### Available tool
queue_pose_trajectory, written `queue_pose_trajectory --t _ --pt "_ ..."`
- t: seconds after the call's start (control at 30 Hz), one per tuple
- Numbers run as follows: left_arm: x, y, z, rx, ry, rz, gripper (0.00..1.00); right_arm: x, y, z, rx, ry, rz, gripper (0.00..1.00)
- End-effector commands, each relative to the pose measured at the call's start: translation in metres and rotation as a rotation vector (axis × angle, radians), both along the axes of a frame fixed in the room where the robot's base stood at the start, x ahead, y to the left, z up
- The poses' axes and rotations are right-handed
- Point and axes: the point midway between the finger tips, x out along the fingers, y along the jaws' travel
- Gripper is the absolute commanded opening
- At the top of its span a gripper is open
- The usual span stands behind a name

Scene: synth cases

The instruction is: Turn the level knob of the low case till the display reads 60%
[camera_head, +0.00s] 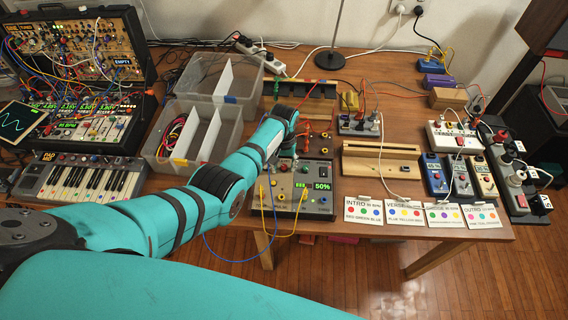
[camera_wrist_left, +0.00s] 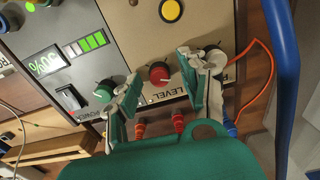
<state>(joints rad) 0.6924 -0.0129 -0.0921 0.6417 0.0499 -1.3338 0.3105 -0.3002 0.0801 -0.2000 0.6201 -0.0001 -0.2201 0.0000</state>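The low case (camera_head: 318,205) is a grey panel box near the table's front edge. Its green-lit display (camera_head: 322,186) reads 50%; the display also shows tilted in the left wrist view (camera_wrist_left: 47,61), beside green level bars (camera_wrist_left: 92,42). The red level knob (camera_wrist_left: 159,73) has the word LEVEL beside it, with a green knob (camera_wrist_left: 104,91) and a white knob (camera_wrist_left: 214,56) on either side. My left gripper (camera_wrist_left: 159,68) is open, its fingertips on either side of the red knob with visible gaps. In the head view my left arm hides part of the case. My right gripper is not in view.
Blue and yellow cables (camera_head: 275,215) hang from the case's front. In the wrist view an orange cable (camera_wrist_left: 262,85) curves close to one finger. A yellow button (camera_wrist_left: 171,10) sits beyond the red knob. A wooden stand (camera_head: 385,165) is to the right, clear bins (camera_head: 190,130) to the left.

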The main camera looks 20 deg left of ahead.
Motion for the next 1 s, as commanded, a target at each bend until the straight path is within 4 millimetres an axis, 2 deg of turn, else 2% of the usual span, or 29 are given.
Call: queue_pose_trajectory --t 0.27,0.43,0.73,0.9,1.0 --pt "0.001 0.0 0.008 0.0 -0.002 0.0 0.43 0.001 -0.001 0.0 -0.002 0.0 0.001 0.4" --pt "0.0 0.0 0.031 0.0 -0.004 0.0 0.43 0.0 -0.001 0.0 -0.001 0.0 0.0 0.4" --pt "0.001 0.0 0.094 0.0 -0.004 0.001 0.43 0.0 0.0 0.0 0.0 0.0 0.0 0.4" --pt "0.001 0.0 0.114 0.0 -0.001 0.001 0.43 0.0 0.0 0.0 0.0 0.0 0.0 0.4" --pt "0.0 0.0 0.119 0.0 0.0 0.001 0.43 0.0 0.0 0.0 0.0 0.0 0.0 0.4"
